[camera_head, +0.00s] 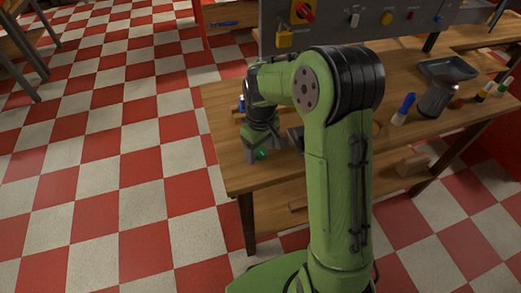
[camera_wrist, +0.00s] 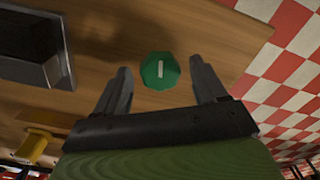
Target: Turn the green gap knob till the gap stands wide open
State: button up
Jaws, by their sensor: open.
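The green gap knob (camera_wrist: 160,72) is a faceted green disc with a pale bar mark across its top, on the wooden table. In the head view a bit of the knob (camera_head: 262,153) shows beneath my gripper. My gripper (camera_wrist: 160,64) is open, one finger on each side of the knob, with space between each finger and the knob in the wrist view. I cannot tell how far down the fingers reach. The gap itself cannot be made out in either view.
A dark metal box (camera_wrist: 30,38) lies left of the knob in the wrist view, near a yellow object (camera_wrist: 36,146). In the head view a grey panel (camera_head: 365,22) with switches stands behind my arm. A blue-topped bottle (camera_head: 403,108) and a dark tray (camera_head: 447,68) are right.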

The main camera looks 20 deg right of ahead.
jog(key=c, duration=1.1)
jog(key=shift+o, duration=0.2)
